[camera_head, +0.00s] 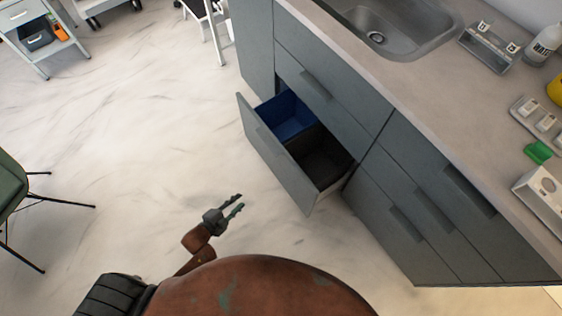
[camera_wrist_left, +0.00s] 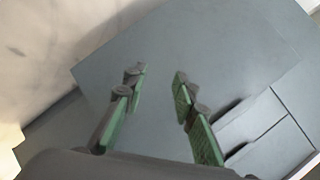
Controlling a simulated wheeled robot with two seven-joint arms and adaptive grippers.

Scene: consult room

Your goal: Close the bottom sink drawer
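The bottom sink drawer (camera_head: 278,160) is pulled out from the grey sink cabinet (camera_head: 325,75) in the head view. It holds a blue bin (camera_head: 286,116) at its far left side and a dark bin (camera_head: 320,157) beside it. My left gripper (camera_head: 240,201) is open and empty in front of the drawer front, apart from it, over the floor. In the left wrist view my two green-sided fingers (camera_wrist_left: 160,75) are spread before a grey panel (camera_wrist_left: 215,50); I cannot tell for certain which panel it is. My right gripper is not in view.
The countertop (camera_head: 400,80) holds a steel sink (camera_head: 385,25), a bottle (camera_head: 544,45) and small trays. Closed drawers (camera_head: 405,222) stand right of the open one. A green chair (camera_head: 10,185) stands at the left. The floor (camera_head: 140,130) left of the drawer is clear.

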